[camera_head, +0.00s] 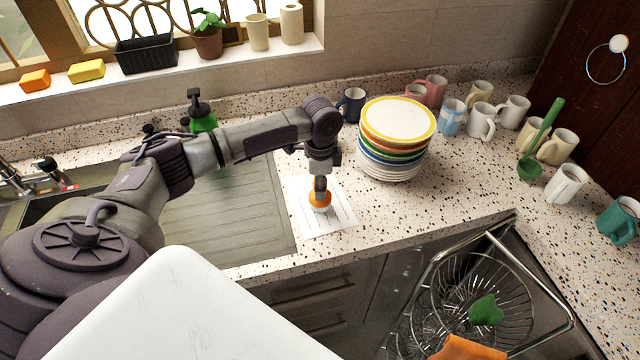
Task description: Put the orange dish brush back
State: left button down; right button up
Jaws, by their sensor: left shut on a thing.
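My left arm reaches in from the left, over the sink's drainboard. The left gripper (320,184) points down near the counter and is shut on the orange dish brush (320,199). The brush has an orange top and a pale lower rim. It is over a white sheet with printed lines (336,218) on the counter; I cannot tell whether it touches the sheet. The gripper hides the brush's upper part. My right gripper is not in view.
A tall stack of coloured plates (393,150) stands just right of the gripper, with a dark blue mug (351,105) behind. Several mugs and a green ladle (541,142) fill the right counter. A wire basket (470,300) is at lower right. A green soap bottle (201,115) stands behind the arm.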

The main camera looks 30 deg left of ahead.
pick_arm(q)
jog(key=shift+f, duration=0.45)
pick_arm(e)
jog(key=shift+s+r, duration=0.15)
pick_arm(q)
jog(key=shift+f, duration=0.1)
jog(key=c, duration=0.9)
grip_release()
jog(key=shift+o, duration=0.5)
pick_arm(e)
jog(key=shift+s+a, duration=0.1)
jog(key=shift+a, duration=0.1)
pick_arm(q)
notch_tip(320, 180, up, 12)
jog(key=shift+r+b, duration=0.15)
jog(key=shift+b, duration=1)
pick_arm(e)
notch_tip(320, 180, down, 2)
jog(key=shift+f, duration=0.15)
pick_arm(q)
jog(key=shift+w, duration=0.1)
